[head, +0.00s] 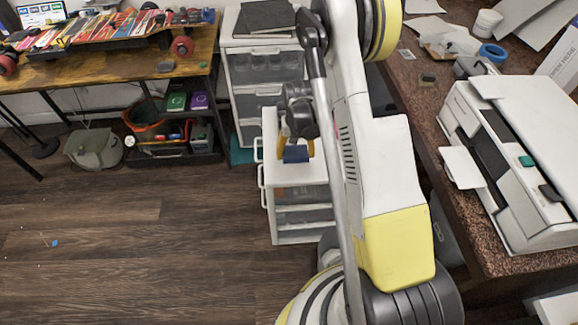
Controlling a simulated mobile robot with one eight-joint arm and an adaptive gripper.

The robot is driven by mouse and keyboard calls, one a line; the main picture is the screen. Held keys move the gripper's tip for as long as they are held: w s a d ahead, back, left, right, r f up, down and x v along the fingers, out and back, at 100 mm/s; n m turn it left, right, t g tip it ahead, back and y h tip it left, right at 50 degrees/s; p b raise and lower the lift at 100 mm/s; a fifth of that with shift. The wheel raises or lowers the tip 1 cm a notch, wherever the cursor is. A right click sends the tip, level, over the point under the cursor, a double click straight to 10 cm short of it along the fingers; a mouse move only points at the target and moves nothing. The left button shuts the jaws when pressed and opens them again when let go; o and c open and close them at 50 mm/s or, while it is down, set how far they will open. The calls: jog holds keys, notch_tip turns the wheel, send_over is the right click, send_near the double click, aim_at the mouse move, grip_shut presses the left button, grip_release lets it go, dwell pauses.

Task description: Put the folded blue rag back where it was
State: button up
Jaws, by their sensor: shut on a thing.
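The folded blue rag (296,154) is a small dark blue piece in the head view, just above or on the white top of the small drawer unit (298,174). Whether the rag touches the top cannot be told from this view. The dark wrist hides part of the unit's top behind the rag.
A taller drawer unit (266,83) stands behind. A wooden workbench (130,68) with a skateboard-like board (95,38) is at left. A granite-look counter (405,87) with a white printer (520,150) is at right. The wooden floor (150,245) at left is mostly clear.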

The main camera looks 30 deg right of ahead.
jog(key=shift+w+a+f, duration=0.55)
jog(key=shift+a+f, duration=0.1)
jog(key=shift+a, duration=0.2)
jog(key=shift+a+f+b, duration=0.1)
jog(key=shift+f+b, duration=0.1)
jog(key=shift+b, duration=0.15)
notch_tip(320, 180, down, 4)
jog(key=shift+w+r+b, duration=0.1)
jog(key=shift+b, duration=0.95)
jog(key=shift+r, duration=0.1)
